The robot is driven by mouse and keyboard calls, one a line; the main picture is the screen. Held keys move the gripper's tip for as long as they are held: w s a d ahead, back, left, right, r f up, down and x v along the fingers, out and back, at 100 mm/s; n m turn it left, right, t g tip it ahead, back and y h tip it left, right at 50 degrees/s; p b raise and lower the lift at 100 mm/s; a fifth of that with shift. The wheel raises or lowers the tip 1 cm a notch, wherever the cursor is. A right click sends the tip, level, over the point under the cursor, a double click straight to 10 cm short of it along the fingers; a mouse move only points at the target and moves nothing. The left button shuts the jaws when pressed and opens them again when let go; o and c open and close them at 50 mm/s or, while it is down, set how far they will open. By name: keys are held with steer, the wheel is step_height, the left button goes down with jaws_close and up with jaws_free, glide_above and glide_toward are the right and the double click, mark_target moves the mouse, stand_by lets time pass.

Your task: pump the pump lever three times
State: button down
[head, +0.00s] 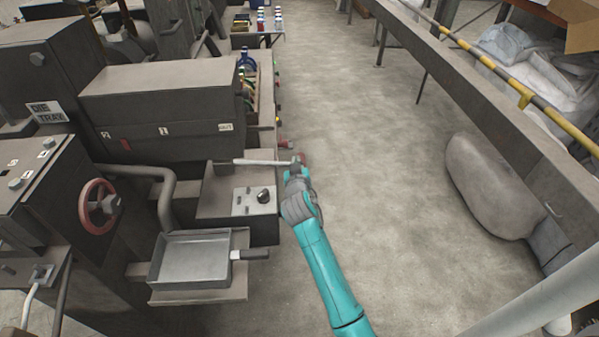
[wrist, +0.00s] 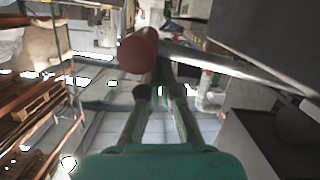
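The pump lever (head: 255,163) is a pale rod. In the head view it runs almost level to the right from the pump block, and its reddish knob (head: 303,159) shows at the right end. My gripper (head: 296,174) is at that end, at the close of my teal arm. In the wrist view the red knob (wrist: 138,52) and rod (wrist: 235,66) lie across the tips of my gripper (wrist: 151,85). The two fingers narrow towards the tips. The knob and rod partly hide the tips, so I cannot tell whether they grip the lever.
The pump block (head: 215,195) has a small plate with a dark knob (head: 264,195). Below it is a metal tray (head: 195,260), and a red handwheel (head: 98,206) is at left. The aisle floor (head: 390,200) is clear; a large sack (head: 490,190) lies at right.

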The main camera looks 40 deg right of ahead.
steer(key=r+v, duration=0.1)
steer(key=v, duration=0.9)
steer(key=shift+w+a, duration=0.1)
steer(key=shift+w, duration=0.1)
stand_by(0.4)
